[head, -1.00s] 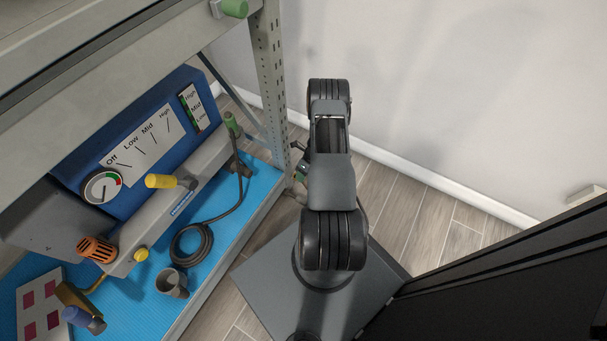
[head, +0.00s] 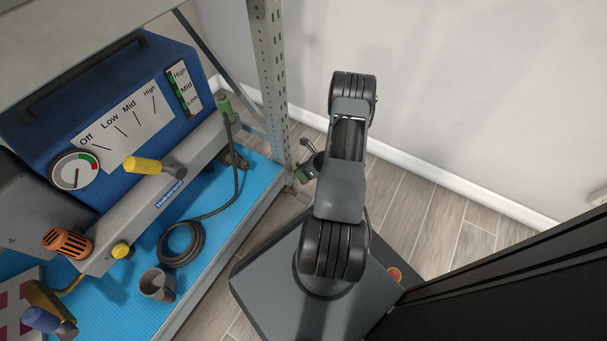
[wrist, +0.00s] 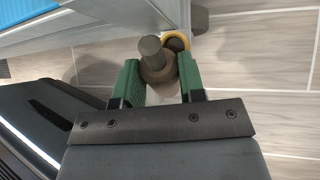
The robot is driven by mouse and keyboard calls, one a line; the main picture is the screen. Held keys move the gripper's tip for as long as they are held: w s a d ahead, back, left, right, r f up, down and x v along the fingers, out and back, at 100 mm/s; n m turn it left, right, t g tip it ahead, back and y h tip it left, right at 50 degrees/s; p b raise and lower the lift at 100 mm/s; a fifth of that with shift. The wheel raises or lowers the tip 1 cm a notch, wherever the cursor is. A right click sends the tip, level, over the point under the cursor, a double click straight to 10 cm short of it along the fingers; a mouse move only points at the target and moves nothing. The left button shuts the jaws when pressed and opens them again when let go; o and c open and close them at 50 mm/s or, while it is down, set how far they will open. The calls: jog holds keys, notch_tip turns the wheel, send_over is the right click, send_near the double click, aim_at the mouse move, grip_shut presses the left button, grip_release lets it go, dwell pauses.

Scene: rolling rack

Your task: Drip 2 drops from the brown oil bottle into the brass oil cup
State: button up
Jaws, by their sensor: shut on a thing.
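My gripper (wrist: 158,86) has green fingers and is shut on a dull brown bottle (wrist: 154,58) with a narrower round top, seen from above in the wrist view. In the head view my gripper (head: 308,172) is mostly hidden behind my arm, beside the rack's post and above the floor. A yellow ring (wrist: 176,36) with a dark middle shows just beyond the bottle in the wrist view; I cannot tell what it is. I cannot make out the brass oil cup for certain in either view.
The rack post (head: 270,90) stands left of my arm. On the rack's blue mat (head: 215,225) are a blue machine (head: 110,110) with a dial and yellow knobs, a coiled dark cable (head: 182,245) and a grey cup (head: 157,284). A white wall (head: 470,90) stands behind.

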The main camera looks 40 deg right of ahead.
jog(key=shift+w+f+t, duration=0.15)
jog(key=shift+w+t, duration=0.05)
jog(key=shift+t, duration=0.5)
jog(key=shift+c, duration=1.1)
jog(key=shift+w, duration=0.2)
grip_shut()
jog(key=shift+s+r+p, duration=0.1)
jog(key=shift+r+p, duration=2.65)
jog(key=shift+r, duration=0.8)
jog(key=shift+f, duration=0.2)
